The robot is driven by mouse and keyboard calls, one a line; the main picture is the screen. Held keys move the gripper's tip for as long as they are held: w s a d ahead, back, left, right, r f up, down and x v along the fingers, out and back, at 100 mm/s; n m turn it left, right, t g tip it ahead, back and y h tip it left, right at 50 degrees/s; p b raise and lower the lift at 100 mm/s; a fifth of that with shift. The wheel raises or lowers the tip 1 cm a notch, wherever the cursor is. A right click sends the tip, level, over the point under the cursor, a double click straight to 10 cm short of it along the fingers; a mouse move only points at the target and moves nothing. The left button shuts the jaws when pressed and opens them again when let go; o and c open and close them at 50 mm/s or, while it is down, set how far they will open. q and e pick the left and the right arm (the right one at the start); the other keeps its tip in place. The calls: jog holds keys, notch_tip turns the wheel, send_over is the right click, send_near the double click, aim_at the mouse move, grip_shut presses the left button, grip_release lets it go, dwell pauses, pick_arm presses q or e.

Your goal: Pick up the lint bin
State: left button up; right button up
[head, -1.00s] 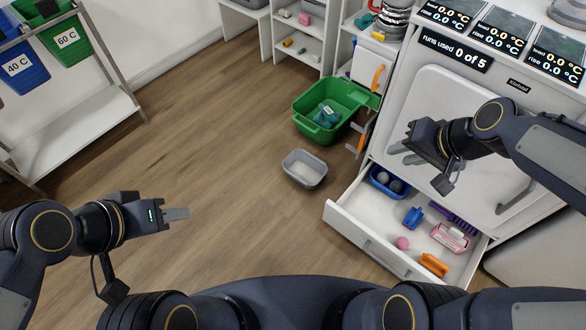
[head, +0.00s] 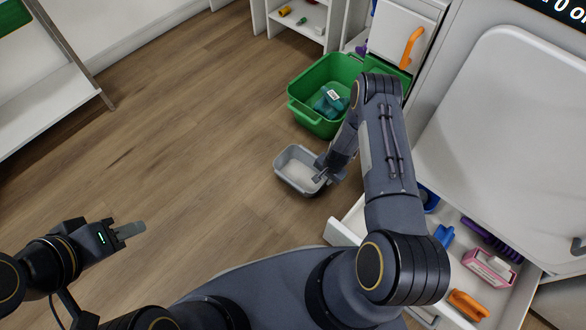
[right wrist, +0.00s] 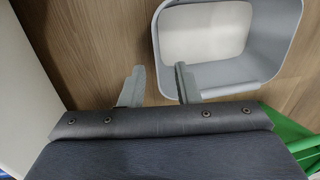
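The lint bin is most likely the small grey open bin (head: 283,178) on the wooden floor, upright with a pale inside. My right gripper (head: 320,172) reaches down to the bin's right side in the head view. In the right wrist view, the two fingers of the right gripper (right wrist: 158,86) are apart with nothing held between them. One finger overlaps the corner of the bin's rim (right wrist: 158,62); the other is outside the bin. Whether they touch it is unclear. My left gripper (head: 130,230) is at the lower left, away from the bin; its finger gap cannot be made out.
A green basket (head: 305,112) with a teal item stands just behind the bin. An open white drawer (head: 345,225) with several items is to the right, partly hidden by my right arm. A white shelf rack (head: 50,100) is at the left. Floor left of the bin is clear.

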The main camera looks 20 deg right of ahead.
jog(key=f, duration=0.1)
jog(key=f+b, duration=0.1)
jog(key=f, duration=0.2)
jog(key=shift+w+a+f, duration=0.1)
jog(key=shift+a+f, duration=0.2)
notch_tip(320, 180, down, 5)
jog(key=b, duration=0.3)
jog(key=shift+w+a, duration=0.15)
jog(key=shift+r, duration=0.1)
grip_shut()
